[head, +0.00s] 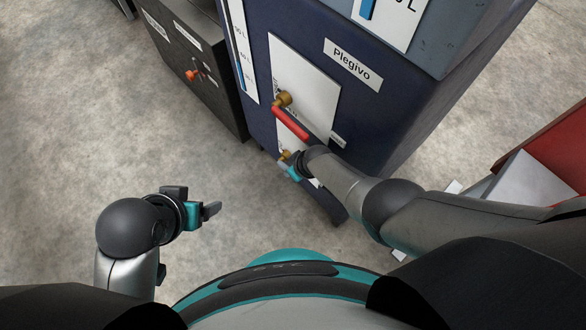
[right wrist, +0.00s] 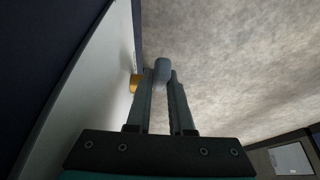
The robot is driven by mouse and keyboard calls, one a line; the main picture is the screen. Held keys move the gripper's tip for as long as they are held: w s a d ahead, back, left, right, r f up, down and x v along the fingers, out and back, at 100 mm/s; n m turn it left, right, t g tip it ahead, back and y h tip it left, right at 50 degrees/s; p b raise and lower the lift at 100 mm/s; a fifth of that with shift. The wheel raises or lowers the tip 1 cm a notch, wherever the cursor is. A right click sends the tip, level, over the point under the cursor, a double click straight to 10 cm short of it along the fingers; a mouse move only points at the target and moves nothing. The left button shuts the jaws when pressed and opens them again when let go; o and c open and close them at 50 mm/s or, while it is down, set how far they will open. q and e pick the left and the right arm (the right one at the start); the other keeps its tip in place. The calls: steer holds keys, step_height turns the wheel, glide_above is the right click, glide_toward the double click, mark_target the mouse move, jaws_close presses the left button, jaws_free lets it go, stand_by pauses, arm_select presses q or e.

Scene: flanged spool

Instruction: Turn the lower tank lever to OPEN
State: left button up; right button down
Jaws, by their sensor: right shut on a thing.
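The dark blue tank (head: 405,110) labelled Plegivo carries two brass valves on its front. The upper red lever (head: 291,123) slants down to the right from its brass valve. The lower brass valve (head: 286,155) is mostly hidden by my right arm; its brass also shows in the right wrist view (right wrist: 135,83). My right gripper (head: 291,168) is at this lower valve. In the right wrist view its fingers are shut on the grey-blue lower lever (right wrist: 161,70), whose rounded end shows between the tips. My left gripper (head: 208,211) hangs away from the tank, its finger gap unclear.
A dark cabinet (head: 212,75) with an orange-red lever (head: 192,74) stands left of the tank. A red and grey object (head: 540,165) is at the right. Bare concrete floor (head: 110,110) lies open at the left. The tank's white panel runs close beside my right gripper.

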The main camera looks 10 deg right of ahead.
steer(key=shift+w+r, duration=0.1)
steer(key=shift+w, duration=0.05)
steer(key=c, duration=0.8)
jaws_free()
arm_select(q)
steer(key=shift+r, duration=0.1)
arm_select(e)
steer(key=shift+r, duration=0.1)
